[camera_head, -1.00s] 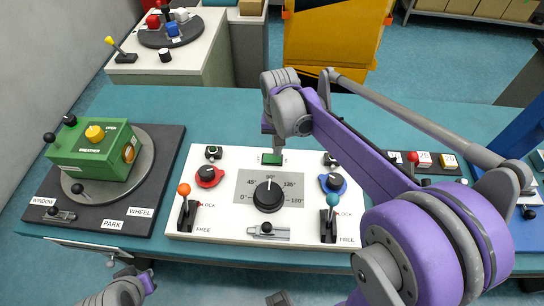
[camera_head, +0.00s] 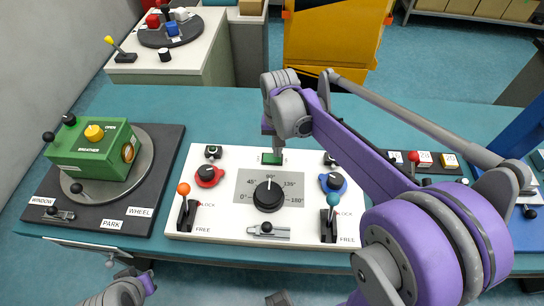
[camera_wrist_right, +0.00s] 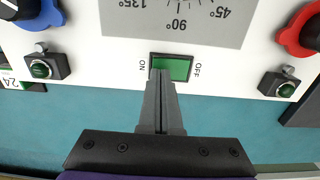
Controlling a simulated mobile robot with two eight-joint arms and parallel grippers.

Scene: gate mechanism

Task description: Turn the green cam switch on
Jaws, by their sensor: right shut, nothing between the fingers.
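The green cam switch (camera_head: 271,159) is a small green rocker in a dark frame at the far edge of the white panel (camera_head: 225,226). In the right wrist view the switch (camera_wrist_right: 178,66) lies between the labels ON, at its left, and OFF, at its right. My right gripper (camera_wrist_right: 161,74) is shut and empty. Its fingertips overlap the ON-side half of the switch in that view; I cannot tell whether they touch. In the head view the right gripper (camera_head: 278,152) points down at the switch, partly hidden by its wrist.
The panel also carries a black dial (camera_head: 268,197), an orange-knobbed lever (camera_head: 185,205), a teal-knobbed lever (camera_head: 331,215), and red (camera_head: 209,176) and blue (camera_head: 334,183) rotary knobs. A green box (camera_head: 95,155) stands on a turntable at left.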

